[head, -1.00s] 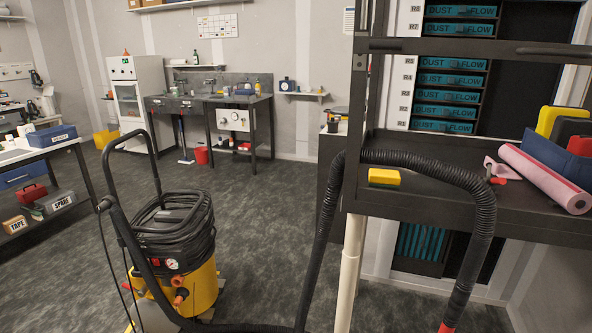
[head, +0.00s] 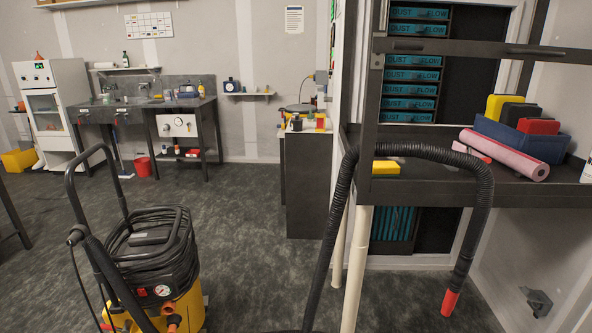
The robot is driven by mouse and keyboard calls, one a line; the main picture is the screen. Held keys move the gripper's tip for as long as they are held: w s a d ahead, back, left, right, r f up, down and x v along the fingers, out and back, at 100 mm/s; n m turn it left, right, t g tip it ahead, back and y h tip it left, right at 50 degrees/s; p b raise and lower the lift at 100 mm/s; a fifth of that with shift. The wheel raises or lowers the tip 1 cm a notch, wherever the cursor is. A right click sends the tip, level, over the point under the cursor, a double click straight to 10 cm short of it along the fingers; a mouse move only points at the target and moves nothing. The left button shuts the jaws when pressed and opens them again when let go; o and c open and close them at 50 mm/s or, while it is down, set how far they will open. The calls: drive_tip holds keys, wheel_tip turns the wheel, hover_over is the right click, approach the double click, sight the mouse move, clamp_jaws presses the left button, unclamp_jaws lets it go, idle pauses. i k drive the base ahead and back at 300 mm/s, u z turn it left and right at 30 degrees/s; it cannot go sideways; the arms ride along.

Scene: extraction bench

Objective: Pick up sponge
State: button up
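A small yellow block that looks like the sponge (head: 386,167) lies on the dark bench shelf (head: 440,190), near its left front corner. A black hose (head: 420,152) arches just above and in front of it, close to its upper edge. My gripper is not in the head view, so its state and its distance from the sponge do not show.
The hose hangs past the shelf edge to a red nozzle (head: 450,302). A blue bin (head: 540,143) with yellow, black and red blocks and a pink roll (head: 504,155) sit at the shelf's right. A yellow vacuum machine (head: 180,307) stands front left. Grey floor between is open.

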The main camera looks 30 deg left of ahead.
sight(381, 169)
drive_tip(key=u, duration=0.2)
drive_tip(key=i, duration=1)
